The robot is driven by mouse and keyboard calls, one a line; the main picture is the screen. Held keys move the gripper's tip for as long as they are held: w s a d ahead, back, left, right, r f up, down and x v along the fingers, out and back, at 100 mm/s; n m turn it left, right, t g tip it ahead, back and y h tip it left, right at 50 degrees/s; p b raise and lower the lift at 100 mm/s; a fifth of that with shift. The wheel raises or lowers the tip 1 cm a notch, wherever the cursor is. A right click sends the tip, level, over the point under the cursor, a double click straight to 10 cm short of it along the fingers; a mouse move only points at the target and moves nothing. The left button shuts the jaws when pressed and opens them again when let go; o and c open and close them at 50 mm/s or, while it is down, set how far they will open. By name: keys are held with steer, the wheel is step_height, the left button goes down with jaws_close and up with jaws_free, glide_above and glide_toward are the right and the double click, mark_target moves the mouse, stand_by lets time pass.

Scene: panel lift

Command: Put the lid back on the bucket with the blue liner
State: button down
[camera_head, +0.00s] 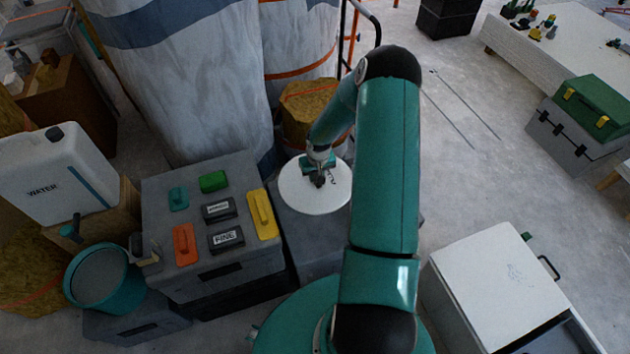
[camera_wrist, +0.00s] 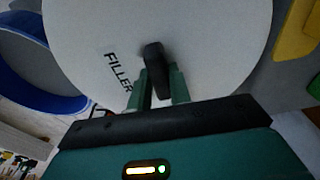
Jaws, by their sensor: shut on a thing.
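The lid is a round white disc (camera_head: 299,194) with a dark knob at its centre. In the wrist view it fills the upper middle, and the lid (camera_wrist: 218,42) carries the word FILLER. My gripper (camera_head: 319,176) is shut on the lid's black knob; my gripper (camera_wrist: 157,88) shows both fingers around it. I cannot pick out this blue-lined bucket in the head view; my arm hides part of the scene.
A grey case (camera_head: 309,235) is below the lid. Left of it, a grey toolbox (camera_head: 165,262) bears several coloured blocks and sanders. A teal bucket (camera_head: 121,295) and a water canister (camera_head: 45,180) stand further left. A white cabinet (camera_head: 495,285) is at right, with open floor behind.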

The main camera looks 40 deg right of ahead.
steer(key=s+d+r+m, duration=0.15)
steer(key=d+m, duration=0.25)
steer(key=d, duration=0.6)
steer(key=s+d+m+g+h, duration=0.1)
steer(key=s+d+m, duration=0.25)
steer(key=d, duration=0.55)
steer(key=s+d+r+m, duration=0.15)
steer(key=d+m, duration=0.25)
steer(key=d, duration=0.6)
step_height(320, 180, down, 7)
steer(key=shift+s+a, duration=0.2)
steer(key=shift+a, duration=0.1)
stand_by(0.8)
steer(key=c, duration=1.2)
jaws_free()
steer(key=shift+o, duration=0.4)
steer(key=shift+f, duration=0.1)
steer(key=o, duration=0.4)
